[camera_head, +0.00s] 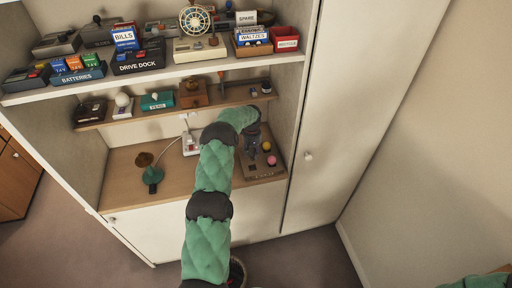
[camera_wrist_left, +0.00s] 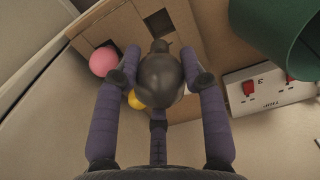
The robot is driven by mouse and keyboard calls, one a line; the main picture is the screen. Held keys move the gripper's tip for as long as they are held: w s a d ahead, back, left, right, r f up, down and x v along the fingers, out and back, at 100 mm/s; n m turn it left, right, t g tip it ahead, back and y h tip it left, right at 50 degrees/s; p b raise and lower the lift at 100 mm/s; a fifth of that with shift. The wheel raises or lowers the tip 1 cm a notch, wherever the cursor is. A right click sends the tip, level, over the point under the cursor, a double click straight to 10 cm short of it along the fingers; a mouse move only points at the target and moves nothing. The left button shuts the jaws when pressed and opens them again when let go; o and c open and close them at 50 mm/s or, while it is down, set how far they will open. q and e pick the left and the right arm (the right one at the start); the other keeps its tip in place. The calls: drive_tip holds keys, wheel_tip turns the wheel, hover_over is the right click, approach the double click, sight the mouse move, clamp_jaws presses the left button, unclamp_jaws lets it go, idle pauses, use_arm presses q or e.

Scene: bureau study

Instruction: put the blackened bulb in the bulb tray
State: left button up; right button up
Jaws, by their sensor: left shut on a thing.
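The blackened bulb (camera_wrist_left: 160,80) is a dark, smoky round bulb, held between the fingers of my left gripper (camera_wrist_left: 165,82). In the head view my left gripper (camera_head: 252,138) is over the back part of the brown bulb tray (camera_head: 264,173), at the right end of the desk surface. The tray also shows beneath the bulb in the wrist view (camera_wrist_left: 200,105), with square dark openings. A pink bulb (camera_wrist_left: 104,61) and a yellow bulb (camera_wrist_left: 136,99), partly hidden by the fingers, sit in it. Whether the blackened bulb touches the tray cannot be told. My right gripper is out of view.
A green desk lamp (camera_head: 153,175) stands left on the desk surface. A white socket block with red switches (camera_wrist_left: 268,88) lies beside the tray. Shelves above hold a drive dock (camera_head: 138,62), battery box (camera_head: 78,76) and red box (camera_head: 286,38). The tall cabinet door (camera_head: 335,130) is at right.

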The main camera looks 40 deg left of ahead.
sight(252, 159)
use_arm(q)
drive_tip(key=shift+s+f, duration=0.1)
drive_tip(key=shift+f, duration=1.4)
drive_tip(key=shift+f+b, duration=0.3)
drive_tip(key=shift+f, duration=0.9)
drive_tip(key=shift+f+b, duration=1.85)
drive_tip(key=shift+b, duration=0.6)
drive_tip(key=o, duration=1.2)
drive_tip(key=shift+c, duration=0.2)
drive_tip(key=shift+r+p, duration=0.8)
drive_tip(key=shift+r, duration=2.7)
